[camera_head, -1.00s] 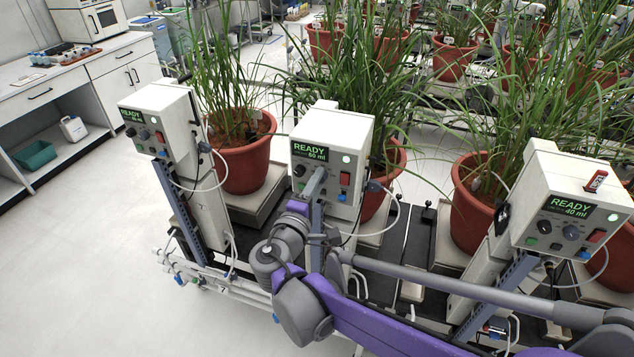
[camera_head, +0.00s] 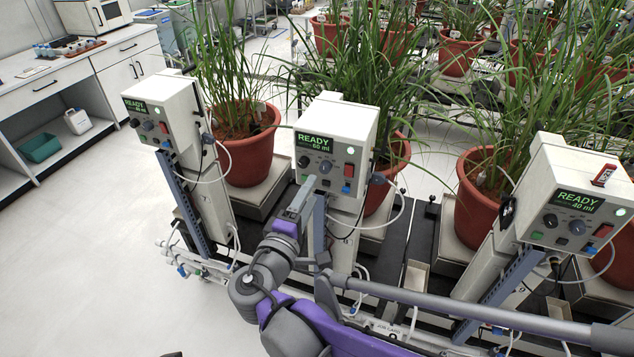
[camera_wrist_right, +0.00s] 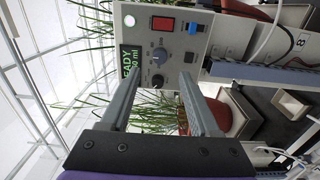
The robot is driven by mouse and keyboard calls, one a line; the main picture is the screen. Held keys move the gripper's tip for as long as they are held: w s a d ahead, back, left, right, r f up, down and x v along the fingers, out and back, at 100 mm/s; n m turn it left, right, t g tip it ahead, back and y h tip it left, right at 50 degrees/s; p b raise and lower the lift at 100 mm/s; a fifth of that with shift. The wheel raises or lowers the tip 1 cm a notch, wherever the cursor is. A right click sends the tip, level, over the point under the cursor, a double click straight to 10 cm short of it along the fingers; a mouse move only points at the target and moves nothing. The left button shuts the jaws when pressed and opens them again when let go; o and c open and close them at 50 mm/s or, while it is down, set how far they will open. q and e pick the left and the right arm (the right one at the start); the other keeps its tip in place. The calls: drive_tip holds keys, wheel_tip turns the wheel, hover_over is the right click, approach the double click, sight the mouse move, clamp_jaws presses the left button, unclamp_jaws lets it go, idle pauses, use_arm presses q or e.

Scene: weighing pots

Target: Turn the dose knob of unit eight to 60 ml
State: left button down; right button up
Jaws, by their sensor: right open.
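Unit eight (camera_head: 336,135) is the middle white dosing box; a label reading 8 (camera_wrist_right: 301,42) shows in the wrist view. Its green display (camera_head: 314,142) reads READY, 60 ml. Below the display are a grey-blue dose knob (camera_head: 325,166) and a black knob (camera_head: 303,161); the wrist view also shows the grey dose knob (camera_wrist_right: 160,55) and the black knob (camera_wrist_right: 157,81). My right gripper (camera_head: 308,183) is open and empty, in front of and below the knobs. In the wrist view its fingertips (camera_wrist_right: 160,80) are spread apart, with the dose knob beyond them. My left gripper is out of view.
A similar unit (camera_head: 165,105) stands to the left, and another (camera_head: 567,190) at right reads READY, 40 ml. Unit eight also has a red switch (camera_head: 349,170) beside the knobs. Potted plants (camera_head: 250,150) stand behind. The floor (camera_head: 90,270) at left is clear.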

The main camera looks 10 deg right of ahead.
drive_tip(key=shift+v, duration=1.8)
drive_tip(key=s+d+f+m+g+y, duration=0.2)
drive_tip(key=s+d+f+m+g, duration=0.15)
drive_tip(key=d+f, duration=0.3)
drive_tip(key=s+d+f+m+g+y, duration=0.1)
drive_tip(key=s+d+f+m+g, duration=0.1)
drive_tip(key=s+d+f+g, duration=0.35)
drive_tip(key=s+a+f+m+y, duration=0.2)
drive_tip(key=s+f+m+y, duration=0.3)
drive_tip(key=s+f+y, duration=0.2)
drive_tip(key=shift+s+a+f+m, duration=0.35)
drive_tip(key=shift+s+f, duration=0.1)
drive_tip(key=shift+s, duration=0.2)
